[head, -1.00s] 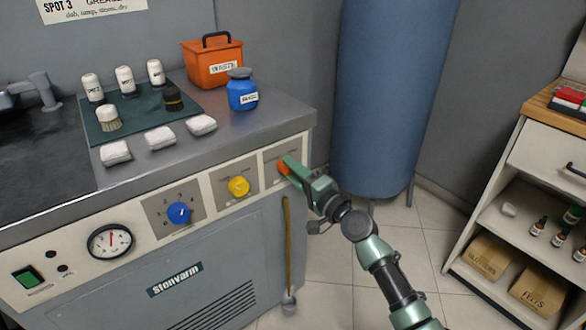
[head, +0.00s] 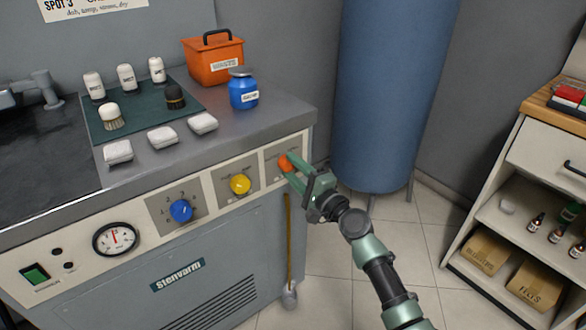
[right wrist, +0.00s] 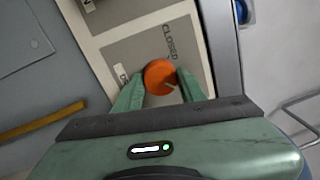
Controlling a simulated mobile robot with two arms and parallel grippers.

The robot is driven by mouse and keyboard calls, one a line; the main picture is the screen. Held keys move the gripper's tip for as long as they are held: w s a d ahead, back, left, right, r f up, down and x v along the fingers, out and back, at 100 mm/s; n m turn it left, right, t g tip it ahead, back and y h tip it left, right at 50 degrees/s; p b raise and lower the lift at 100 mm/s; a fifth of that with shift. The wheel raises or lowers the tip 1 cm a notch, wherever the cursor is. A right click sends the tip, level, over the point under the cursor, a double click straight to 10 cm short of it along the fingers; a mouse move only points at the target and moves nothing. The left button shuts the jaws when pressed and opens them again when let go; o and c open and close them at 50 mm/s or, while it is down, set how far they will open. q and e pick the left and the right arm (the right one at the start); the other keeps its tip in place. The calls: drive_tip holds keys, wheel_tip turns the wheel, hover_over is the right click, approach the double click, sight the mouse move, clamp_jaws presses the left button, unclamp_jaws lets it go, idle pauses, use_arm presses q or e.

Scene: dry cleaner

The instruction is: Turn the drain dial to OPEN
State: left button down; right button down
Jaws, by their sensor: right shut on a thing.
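The orange drain dial (head: 284,163) is on the rightmost grey plate of the machine's front panel. It also shows in the right wrist view (right wrist: 159,77), with the word CLOSED above it and a partly hidden label at its lower left. My left gripper is not in view.
A yellow dial (head: 240,184) and a blue dial (head: 181,210) sit left on the same panel. A wooden-handled tool (head: 289,245) stands upright below my right gripper. A blue tank (head: 392,95) stands behind, and a shelf unit (head: 510,215) is at the right.

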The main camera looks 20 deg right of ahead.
drive_tip(key=c, duration=0.8)
unclamp_jaws()
drive_tip(key=shift+c, duration=0.2)
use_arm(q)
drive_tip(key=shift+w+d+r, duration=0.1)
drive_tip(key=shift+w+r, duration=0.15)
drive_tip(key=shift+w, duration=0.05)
use_arm(e)
drive_tip(key=v, duration=0.7)
drive_tip(key=shift+s+d, duration=0.15)
drive_tip(key=shift+s, duration=0.2)
drive_tip(key=shift+f, duration=0.15)
